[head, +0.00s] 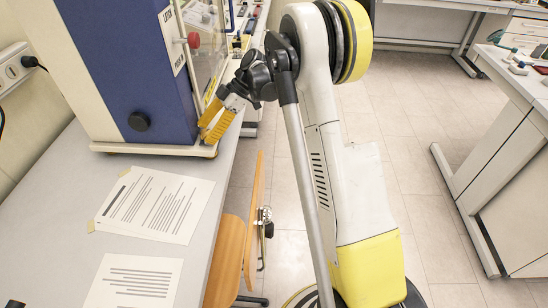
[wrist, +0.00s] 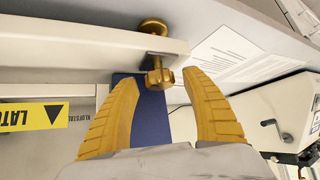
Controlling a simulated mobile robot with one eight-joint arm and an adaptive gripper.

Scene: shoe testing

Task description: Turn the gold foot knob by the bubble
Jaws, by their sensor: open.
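The gold foot knob (wrist: 160,78) shows in the wrist view on a short stem at the edge of the pale base plate (wrist: 75,43). A round gold foot (wrist: 153,27) is on the plate's other side. My gripper (wrist: 161,77) is open, its yellow fingers on either side of the knob, with gaps visible at both tips; whether depth lines up is hard to tell. In the head view my gripper (head: 207,132) is at the near right corner of the blue and cream machine (head: 135,70), just above its base. I cannot make out the bubble.
Printed sheets (head: 155,204) lie on the grey table (head: 60,205). A wooden chair (head: 228,262) stands close by the table edge below my arm. A red knob (head: 193,40) sticks out of the machine. Open floor (head: 385,115) is to the right.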

